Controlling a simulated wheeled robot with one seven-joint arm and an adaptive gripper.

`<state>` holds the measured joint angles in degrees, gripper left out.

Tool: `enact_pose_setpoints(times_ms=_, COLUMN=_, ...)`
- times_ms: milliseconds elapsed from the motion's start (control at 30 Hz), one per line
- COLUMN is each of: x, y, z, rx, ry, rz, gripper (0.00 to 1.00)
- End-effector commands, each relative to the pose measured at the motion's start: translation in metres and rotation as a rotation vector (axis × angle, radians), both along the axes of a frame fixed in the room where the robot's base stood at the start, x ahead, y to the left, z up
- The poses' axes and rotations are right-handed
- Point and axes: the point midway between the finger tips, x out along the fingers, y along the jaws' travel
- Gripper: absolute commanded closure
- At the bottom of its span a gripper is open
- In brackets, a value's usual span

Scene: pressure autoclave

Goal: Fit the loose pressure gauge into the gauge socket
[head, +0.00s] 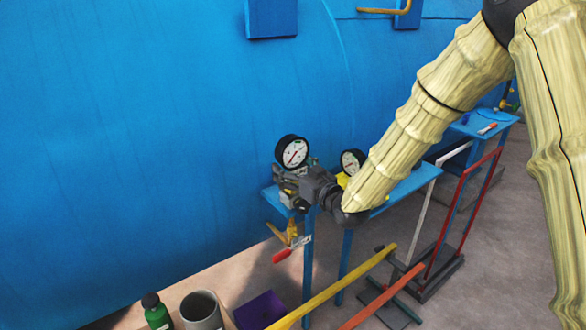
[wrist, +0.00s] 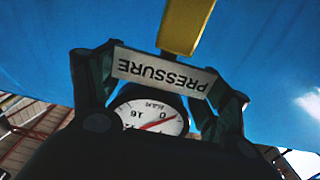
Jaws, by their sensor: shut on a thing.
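A round black-rimmed gauge with a white face and red needle (head: 293,152) sits upright at my gripper (head: 290,182), beside the left end of a blue shelf. In the wrist view, my gripper (wrist: 165,80) has a finger on each side of a gauge face (wrist: 150,119) and is shut on the gauge. A white plate reading PRESSURE (wrist: 163,72) appears upside down between the fingers, with a yellow bar (wrist: 186,25) behind it. A second gauge (head: 352,162) stands on the shelf beside my arm. The gauge's stem and the socket opening are hidden.
The large blue vessel (head: 150,130) fills the background. The blue shelf (head: 408,186) stands on legs beside it. A yellow lever (head: 290,233) and a red handle (head: 282,256) hang below the gripper. A green bottle (head: 157,312) and grey cup (head: 202,312) stand lower left.

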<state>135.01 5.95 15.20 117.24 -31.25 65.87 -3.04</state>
Motion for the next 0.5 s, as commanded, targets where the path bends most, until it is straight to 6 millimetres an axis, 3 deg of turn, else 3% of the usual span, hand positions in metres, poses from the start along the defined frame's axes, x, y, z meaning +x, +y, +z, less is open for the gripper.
enact_pose_setpoints(times_ms=500, x=0.0003, y=0.0001, z=-0.0093, rx=0.001, ry=-0.002, rz=0.0, gripper=0.63)
